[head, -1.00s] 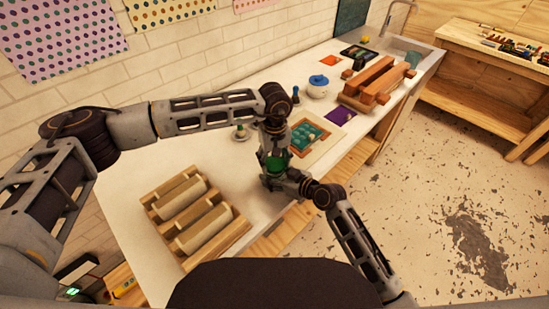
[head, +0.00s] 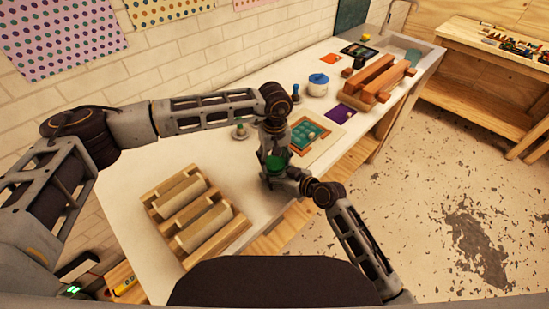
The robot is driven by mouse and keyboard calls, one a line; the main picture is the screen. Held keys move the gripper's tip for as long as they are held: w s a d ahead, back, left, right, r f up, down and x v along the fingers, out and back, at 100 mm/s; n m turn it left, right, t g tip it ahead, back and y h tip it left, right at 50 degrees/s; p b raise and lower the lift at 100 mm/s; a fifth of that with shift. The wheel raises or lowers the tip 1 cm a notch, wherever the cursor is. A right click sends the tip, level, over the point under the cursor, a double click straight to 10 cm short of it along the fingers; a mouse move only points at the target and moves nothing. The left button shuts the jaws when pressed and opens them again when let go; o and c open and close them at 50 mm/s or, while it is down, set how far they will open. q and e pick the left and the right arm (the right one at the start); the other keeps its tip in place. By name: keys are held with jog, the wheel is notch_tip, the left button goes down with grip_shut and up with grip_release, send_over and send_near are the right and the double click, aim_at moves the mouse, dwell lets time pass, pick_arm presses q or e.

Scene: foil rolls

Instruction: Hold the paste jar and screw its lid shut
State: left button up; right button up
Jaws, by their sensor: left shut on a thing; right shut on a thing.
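The paste jar (head: 274,163) shows as a small green shape near the table's front edge, mostly hidden between my two grippers. My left gripper (head: 274,152) points straight down on it from above and is shut on its top, where the lid is. The lid itself is hidden by the fingers, so I cannot tell how it sits. My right gripper (head: 273,173) reaches in from the lower right and is shut on the jar's body, low over the table.
A wooden rack with pale rolls (head: 197,213) stands at left on the white table (head: 130,180). A framed teal tray (head: 303,136) lies just behind the jar. A blue-lidded white pot (head: 318,86), a purple card (head: 342,113) and wooden beams (head: 375,80) stand farther back.

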pick_arm(q)
jog(key=shift+f, duration=0.45)
pick_arm(e)
jog(key=shift+s+f, duration=0.1)
jog(key=shift+f, duration=0.2)
pick_arm(q)
jog(key=o, duration=0.5)
jog(key=shift+c, duration=0.2)
pick_arm(e)
grip_shut()
pick_arm(q)
jog(key=shift+o, duration=1.4)
jog(key=shift+r, duration=2.3)
jog(key=shift+o, duration=0.3)
jog(key=o, duration=0.4)
